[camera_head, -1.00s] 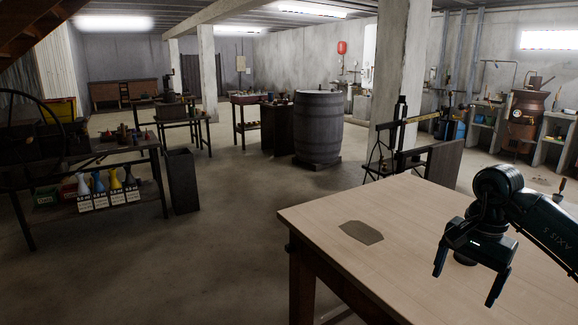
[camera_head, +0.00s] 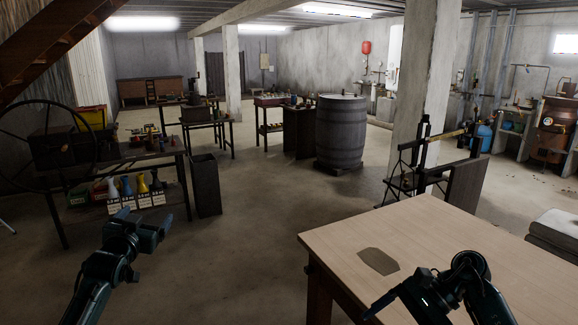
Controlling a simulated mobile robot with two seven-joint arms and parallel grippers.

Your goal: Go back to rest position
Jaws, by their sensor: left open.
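My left gripper (camera_head: 146,220) is in the lower left of the head view, over the open floor. Its fingers are apart with nothing between them. My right gripper (camera_head: 385,302) is at the bottom right, in front of the pale wooden table (camera_head: 450,240). One dark finger points down to the left; the rest of the jaw is hidden or cut off by the frame edge, so its opening is unclear. No object shows in it. A flat brown-grey piece (camera_head: 378,261) lies on the table near its left edge, apart from the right gripper.
A dark stand with a beam (camera_head: 425,160) stands behind the table. A barrel (camera_head: 341,130) is at the middle back. A workbench (camera_head: 125,160) with bottles below and a dark bin (camera_head: 205,185) stand at left. The floor between bench and table is clear.

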